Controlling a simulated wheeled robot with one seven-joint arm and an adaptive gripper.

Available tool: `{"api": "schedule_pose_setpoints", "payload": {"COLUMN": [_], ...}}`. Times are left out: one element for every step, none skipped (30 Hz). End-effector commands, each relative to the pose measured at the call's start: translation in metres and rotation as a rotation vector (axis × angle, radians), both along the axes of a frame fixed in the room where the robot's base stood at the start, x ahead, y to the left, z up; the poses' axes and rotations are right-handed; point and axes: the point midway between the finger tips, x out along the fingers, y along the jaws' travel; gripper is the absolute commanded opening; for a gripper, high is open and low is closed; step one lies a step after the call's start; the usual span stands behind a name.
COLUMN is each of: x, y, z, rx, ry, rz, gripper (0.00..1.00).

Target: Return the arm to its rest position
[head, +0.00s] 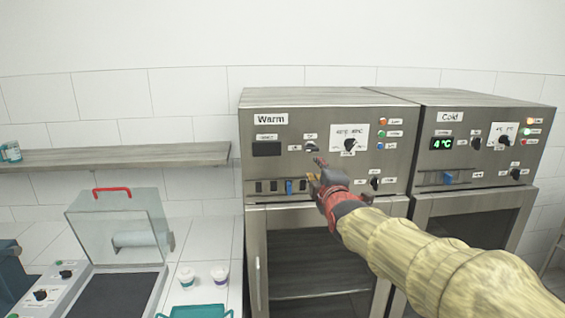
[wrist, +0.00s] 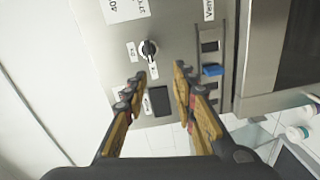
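My arm (head: 420,250), in a pale ribbed cover, reaches from the lower right to the front of the Warm unit (head: 290,97). My gripper (head: 316,171) is in front of its control panel, below a black knob. In the wrist view my gripper (wrist: 160,72) has its two fingers apart with nothing between them. The black knob (wrist: 149,48) shows just beyond the fingertips, and a dark, blank display (wrist: 160,101) shows between the fingers. I cannot tell whether the fingertips touch the panel.
The Cold unit (head: 480,97) stands to the right, its display reading 4°C. A blue switch (head: 289,187) is left of my gripper. A clear-covered machine (head: 112,225), two small cups (head: 187,278) and a teal tray (head: 195,311) are at lower left. A shelf (head: 120,157) is on the wall.

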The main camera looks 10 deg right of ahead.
Motion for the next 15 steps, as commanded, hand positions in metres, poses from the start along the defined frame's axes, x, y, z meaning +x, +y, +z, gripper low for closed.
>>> {"api": "schedule_pose_setpoints", "payload": {"x": [-0.001, -0.004, -0.009, -0.016, -0.025, -0.039, -0.052, -0.066, -0.088, -0.105, -0.123, -0.147, -0.166, -0.186, -0.212], "y": [0.001, 0.002, 0.003, 0.004, 0.005, 0.006, 0.006, 0.006, 0.006, 0.006, 0.005, 0.005, 0.004, 0.003, 0.002], "z": [-0.016, -0.032, -0.057, -0.075, -0.094, -0.115, -0.129, -0.142, -0.159, -0.172, -0.183, -0.196, -0.205, -0.214, -0.224], "rx": [0.078, 0.137, 0.224, 0.290, 0.356, 0.442, 0.506, 0.570, 0.652, 0.711, 0.768, 0.838, 0.886, 0.932, 0.987], "ry": [0.053, 0.099, 0.173, 0.230, 0.290, 0.364, 0.415, 0.467, 0.533, 0.581, 0.627, 0.681, 0.717, 0.751, 0.792], "rz": [-0.002, -0.006, -0.018, -0.032, -0.050, -0.081, -0.108, -0.139, -0.187, -0.227, -0.270, -0.328, -0.373, -0.421, -0.486], "gripper": [0.27, 0.27, 0.27, 0.27, 0.27, 0.27, 0.27, 0.27, 0.27, 0.27, 0.27, 0.27, 0.27, 0.27, 0.27]}}
